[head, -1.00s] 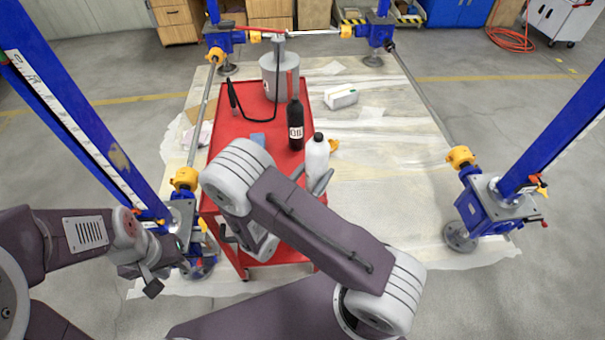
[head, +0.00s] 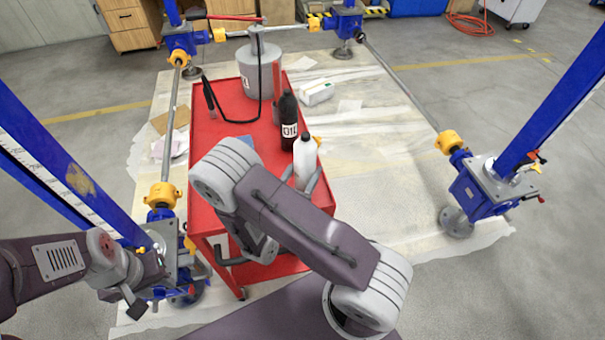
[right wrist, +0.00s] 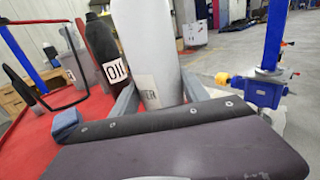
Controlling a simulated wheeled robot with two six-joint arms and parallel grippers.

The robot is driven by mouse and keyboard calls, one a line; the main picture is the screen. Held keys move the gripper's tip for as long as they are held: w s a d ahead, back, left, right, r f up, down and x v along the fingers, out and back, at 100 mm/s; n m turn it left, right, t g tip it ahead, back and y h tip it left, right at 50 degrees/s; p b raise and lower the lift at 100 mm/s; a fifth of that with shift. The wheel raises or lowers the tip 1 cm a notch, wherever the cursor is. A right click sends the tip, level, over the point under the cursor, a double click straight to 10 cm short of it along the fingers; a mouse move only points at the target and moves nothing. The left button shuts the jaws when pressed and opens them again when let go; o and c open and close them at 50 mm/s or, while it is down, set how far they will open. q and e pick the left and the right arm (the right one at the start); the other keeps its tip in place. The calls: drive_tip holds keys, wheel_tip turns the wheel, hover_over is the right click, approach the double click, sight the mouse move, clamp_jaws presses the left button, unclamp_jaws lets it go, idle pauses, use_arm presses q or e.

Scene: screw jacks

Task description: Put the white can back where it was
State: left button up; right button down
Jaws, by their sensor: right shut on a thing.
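The white can (head: 305,158), a pale bottle with a black cap, is at the right edge of the red cart (head: 207,175). My right gripper (head: 302,183) is shut around its lower part. The right wrist view shows the can (right wrist: 149,50) upright between the two grey fingers. Its base is hidden, so I cannot tell whether it rests on the cart. A black bottle (head: 289,128) with a white label stands just behind it. My left gripper (head: 146,287) is low at the left, beside a blue jack, with its fingers apart and empty.
A grey canister (head: 257,75) with a hose and a blue block (head: 240,142) are on the cart. Blue jack posts (head: 520,135) and grey rods surround it.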

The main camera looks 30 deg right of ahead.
drive_tip(key=shift+s+d, duration=0.1)
drive_tip(key=shift+d, duration=0.2)
drive_tip(key=c, duration=0.9)
unclamp_jaws()
drive_tip(key=shift+d+f, duration=0.1)
drive_tip(key=shift+f, duration=0.05)
drive_tip(key=o, duration=0.3)
drive_tip(key=shift+o, duration=0.2)
drive_tip(key=shift+a, duration=0.25)
drive_tip(key=shift+d+r, duration=0.1)
drive_tip(key=shift+r, duration=0.2)
drive_tip(key=v, duration=1.2)
drive_tip(key=s+d+f+m+g+y, duration=0.2)
drive_tip(key=s+d+m+g+y, duration=0.15)
drive_tip(key=s+m+g, duration=0.35)
drive_tip(key=s+d+f+m+g+y, duration=0.25)
drive_tip(key=s+m+g+y, duration=0.2)
drive_tip(key=m+g, duration=0.45)
drive_tip(key=w+a+r+m+t+y, duration=0.2)
drive_tip(key=w+a+m+t+y, duration=0.3)
drive_tip(key=m, duration=0.5)
use_arm(q)
wheel_tip(320, 180, up, 8)
drive_tip(key=p, duration=0.7)
drive_tip(key=shift+d+f, duration=0.2)
drive_tip(key=shift+f, duration=0.05)
use_arm(e)
wheel_tip(320, 180, up, 8)
drive_tip(key=w+d+t+y, duration=0.1)
